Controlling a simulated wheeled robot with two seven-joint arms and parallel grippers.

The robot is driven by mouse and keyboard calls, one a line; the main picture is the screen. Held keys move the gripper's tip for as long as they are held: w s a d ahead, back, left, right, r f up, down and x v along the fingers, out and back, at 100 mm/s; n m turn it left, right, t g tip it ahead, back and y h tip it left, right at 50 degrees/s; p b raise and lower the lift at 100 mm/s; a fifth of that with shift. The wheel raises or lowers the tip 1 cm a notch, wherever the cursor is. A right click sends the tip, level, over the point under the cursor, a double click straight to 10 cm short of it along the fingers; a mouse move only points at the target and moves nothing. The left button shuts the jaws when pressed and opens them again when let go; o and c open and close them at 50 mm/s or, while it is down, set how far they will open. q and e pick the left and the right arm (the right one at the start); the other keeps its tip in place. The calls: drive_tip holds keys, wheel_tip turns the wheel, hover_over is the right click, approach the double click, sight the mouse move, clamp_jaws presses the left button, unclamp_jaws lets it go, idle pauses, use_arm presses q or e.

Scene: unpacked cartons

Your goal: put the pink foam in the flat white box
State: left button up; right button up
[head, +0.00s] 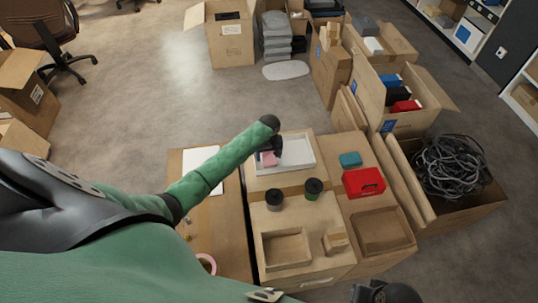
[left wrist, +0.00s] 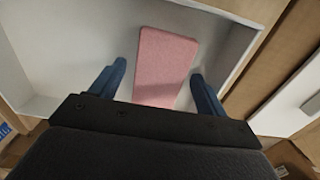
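The pink foam (head: 268,159) is a flat rectangular slab inside the flat white box (head: 300,153), at its left part in the head view. My left gripper (head: 271,146) is over that part of the box. In the left wrist view the foam (left wrist: 165,65) is between the two spread blue fingers of the left gripper (left wrist: 160,85), with gaps on both sides. The white box floor and walls (left wrist: 236,45) show around it. A dark part at the bottom edge of the head view (head: 385,292) seems to be my right gripper; its fingers cannot be made out.
Two dark round containers (head: 313,187) stand in front of the white box. A red case (head: 363,182) and a teal block (head: 350,159) lie to its right. A white sheet (head: 201,169) lies to its left. Open cartons, one with cables (head: 455,167), stand further right.

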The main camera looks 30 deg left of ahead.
sight(269, 156)
use_arm(q)
drive_tip(key=shift+r, duration=0.1)
use_arm(e)
drive_tip(key=shift+a, duration=0.2)
use_arm(q)
drive_tip(key=shift+r, duration=0.2)
wheel_tip(269, 156, up, 12)
drive_tip(key=shift+f+b, duration=0.15)
drive_tip(key=shift+b, duration=0.25)
use_arm(e)
drive_tip(key=shift+w+a+f, duration=0.2)
drive_tip(key=shift+a+f, duration=0.25)
drive_tip(key=shift+f, duration=0.2)
drive_tip(key=shift+w+a+r, duration=0.1)
drive_tip(key=shift+a, duration=0.1)
use_arm(q)
drive_tip(key=shift+m, duration=0.3)
use_arm(e)
drive_tip(key=shift+d, duration=0.1)
